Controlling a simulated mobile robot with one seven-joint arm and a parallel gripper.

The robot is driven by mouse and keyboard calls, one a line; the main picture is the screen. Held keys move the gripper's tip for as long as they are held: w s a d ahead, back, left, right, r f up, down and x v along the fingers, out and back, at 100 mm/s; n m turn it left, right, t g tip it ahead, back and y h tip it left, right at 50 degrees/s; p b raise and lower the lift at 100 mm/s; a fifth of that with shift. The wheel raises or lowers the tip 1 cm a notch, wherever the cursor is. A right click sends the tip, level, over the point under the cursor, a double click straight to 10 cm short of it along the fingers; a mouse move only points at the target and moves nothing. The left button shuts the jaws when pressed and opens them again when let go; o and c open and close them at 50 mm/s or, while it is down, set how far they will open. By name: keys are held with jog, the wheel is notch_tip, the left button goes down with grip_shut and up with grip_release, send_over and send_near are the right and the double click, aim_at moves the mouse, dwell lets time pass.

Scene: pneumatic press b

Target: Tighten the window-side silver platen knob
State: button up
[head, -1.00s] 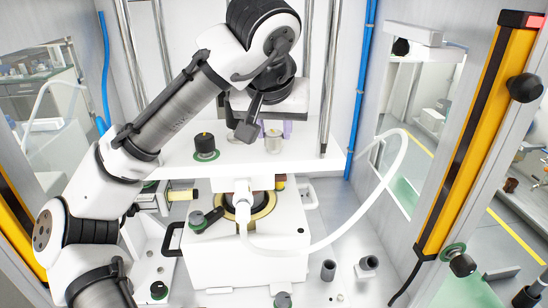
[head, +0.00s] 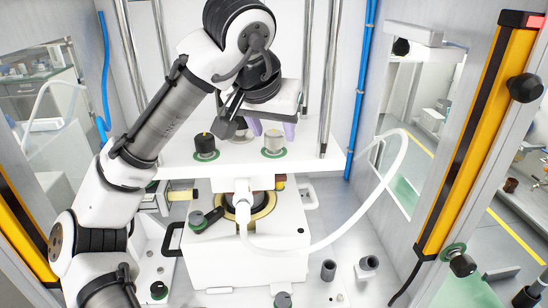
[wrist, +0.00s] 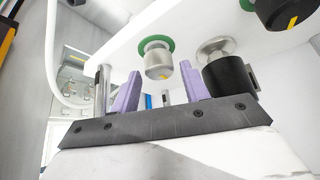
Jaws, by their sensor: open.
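The silver knob (head: 274,143) stands upright on a green ring on the white platen (head: 308,160), on its right part in the head view, nearer the right-hand window. My gripper (head: 272,133) is open, its two purple fingers just behind or above this knob. In the wrist view the silver knob (wrist: 158,62) shows in the gap between the fingertips of my gripper (wrist: 160,72), and neither finger visibly touches it. The exact depth gap cannot be told. A black knob (head: 204,144) with a yellow mark stands to the left on its own green ring.
A fitting with a pale disc and black body (wrist: 230,75) stands close beside the right finger in the wrist view. Metal columns (head: 325,80) rise at the platen's edge. A white hose (head: 400,165) loops at the right. Below is the white press body (head: 250,262).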

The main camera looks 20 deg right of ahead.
jog(key=shift+v, duration=2.5)
